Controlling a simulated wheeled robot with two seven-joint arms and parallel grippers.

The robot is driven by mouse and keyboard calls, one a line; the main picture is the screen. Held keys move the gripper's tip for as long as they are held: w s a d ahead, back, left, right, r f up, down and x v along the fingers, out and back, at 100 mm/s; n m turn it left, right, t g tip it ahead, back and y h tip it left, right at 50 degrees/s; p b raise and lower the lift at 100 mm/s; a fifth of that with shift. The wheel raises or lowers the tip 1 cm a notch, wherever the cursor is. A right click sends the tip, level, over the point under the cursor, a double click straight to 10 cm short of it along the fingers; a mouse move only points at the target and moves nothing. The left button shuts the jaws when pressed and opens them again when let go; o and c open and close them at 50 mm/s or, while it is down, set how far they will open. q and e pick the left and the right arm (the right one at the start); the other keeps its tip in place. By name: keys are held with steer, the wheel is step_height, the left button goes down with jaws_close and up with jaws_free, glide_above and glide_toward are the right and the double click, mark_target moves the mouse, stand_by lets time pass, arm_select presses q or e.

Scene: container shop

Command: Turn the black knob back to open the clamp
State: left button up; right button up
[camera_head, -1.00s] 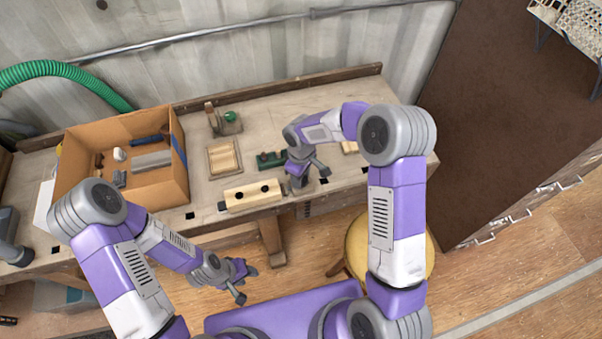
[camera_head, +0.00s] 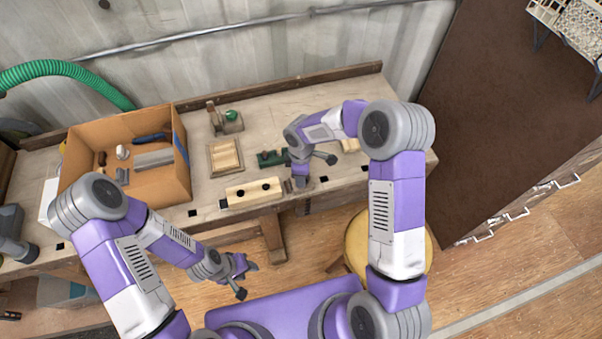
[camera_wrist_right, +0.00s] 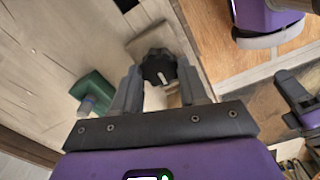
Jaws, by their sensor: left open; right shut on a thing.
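The black knob (camera_wrist_right: 158,67) shows in the right wrist view as a lobed dark disc with a white mark. It sits between the two fingers of my right gripper (camera_wrist_right: 160,80), which is shut on it. Beneath the knob is a pale clamp part (camera_wrist_right: 148,42), partly hidden. In the head view my right gripper (camera_head: 301,181) is at the bench's front edge, just right of the wooden block with dark holes (camera_head: 252,193); the knob is hidden there. My left gripper (camera_head: 247,279) is open and empty, low in front of the bench.
A green tool (camera_head: 271,158) lies close behind my right gripper and also shows in the wrist view (camera_wrist_right: 95,93). A cardboard box (camera_head: 178,190) with several tools stands on the left of the bench (camera_head: 260,115). A wooden tray (camera_head: 211,160) lies mid-bench. A yellow stool (camera_head: 357,245) stands below.

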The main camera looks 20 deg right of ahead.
steer(key=o, duration=1.1)
steer(key=shift+c, duration=0.2)
steer(key=shift+r, duration=0.1)
step_height(320, 180, up, 7)
steer(key=shift+r+p, duration=0.2)
steer(key=shift+p, duration=0.45)
